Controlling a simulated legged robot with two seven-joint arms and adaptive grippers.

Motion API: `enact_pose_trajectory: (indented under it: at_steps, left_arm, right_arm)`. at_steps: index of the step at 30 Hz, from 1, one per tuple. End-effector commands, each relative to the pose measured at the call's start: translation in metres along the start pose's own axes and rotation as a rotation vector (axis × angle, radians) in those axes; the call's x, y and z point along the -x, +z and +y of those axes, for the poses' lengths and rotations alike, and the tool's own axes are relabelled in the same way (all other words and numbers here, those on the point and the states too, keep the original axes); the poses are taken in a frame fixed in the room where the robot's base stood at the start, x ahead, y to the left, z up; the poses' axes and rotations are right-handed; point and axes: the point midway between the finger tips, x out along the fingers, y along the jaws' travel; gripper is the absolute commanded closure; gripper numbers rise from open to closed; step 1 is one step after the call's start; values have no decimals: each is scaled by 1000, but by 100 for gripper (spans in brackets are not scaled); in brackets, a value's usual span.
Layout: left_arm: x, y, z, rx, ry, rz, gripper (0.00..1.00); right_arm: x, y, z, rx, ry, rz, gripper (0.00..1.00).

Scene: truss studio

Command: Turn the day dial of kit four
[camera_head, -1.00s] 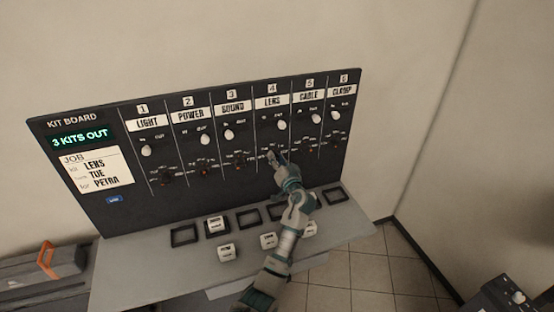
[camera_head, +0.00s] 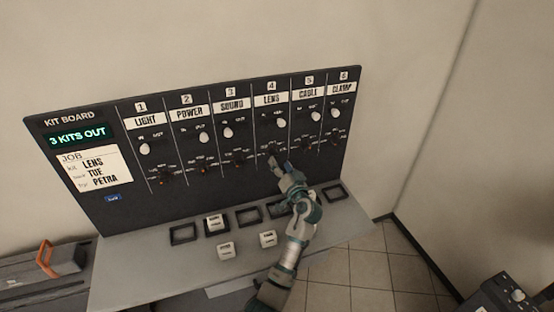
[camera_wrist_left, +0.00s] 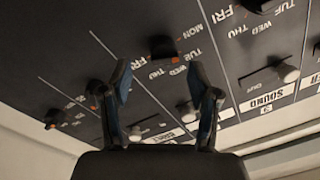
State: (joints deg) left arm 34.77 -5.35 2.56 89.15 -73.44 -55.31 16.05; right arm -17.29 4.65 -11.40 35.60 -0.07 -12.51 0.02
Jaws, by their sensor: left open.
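The kit board (camera_head: 220,190) is a dark panel with six numbered columns. Column four, LENS (camera_head: 270,99), has a white switch knob (camera_head: 280,123) and a small day dial below it. In the left wrist view the board appears upside down, and that dial (camera_wrist_left: 163,46) is a dark knob with an orange mark and day names around it. My left gripper (camera_head: 279,164) is just below this dial in the head view. In the wrist view the left gripper (camera_wrist_left: 159,68) is open, its fingertips apart on either side of the dial, nothing held. The dial's exact setting is hard to read.
A job card (camera_head: 97,172) reads LENS, TUE, PETRA. The board's screen (camera_head: 80,136) reads 3 KITS OUT. The grey shelf (camera_head: 165,270) below holds dark square frames and several white blocks, including one block (camera_head: 226,250) in front. Neighbouring dials sit close on both sides.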

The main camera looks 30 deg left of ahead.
Motion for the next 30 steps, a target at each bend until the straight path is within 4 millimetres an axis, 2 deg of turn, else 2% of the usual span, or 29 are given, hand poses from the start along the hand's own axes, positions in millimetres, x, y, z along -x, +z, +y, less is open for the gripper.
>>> enact_pose_trajectory:
  at_steps: [3, 9, 15, 23, 26, 30]
  left_arm:
    - [29, 1, 2, 1, 4, -2, 39]
    - [63, 2, 3, -1, 3, -3, 39]
    - [75, 2, 3, -2, 1, -5, 39]
    - [75, 2, 3, 0, 1, -4, 40]
    - [86, 1, 5, 62, 1, -5, 40]
    - [117, -1, 5, 254, 0, -24, 40]
  right_arm:
    - [0, 0, 0, 0, -1, 0, 100]
    - [0, 0, -1, 0, -1, 0, 100]
    - [0, 0, -1, 0, -1, -1, 100]
    - [-1, -1, -1, -1, -1, -1, 100]
    - [-15, 1, -2, -1, -2, -2, 100]
    - [-48, 7, -3, -1, -3, -6, 100]
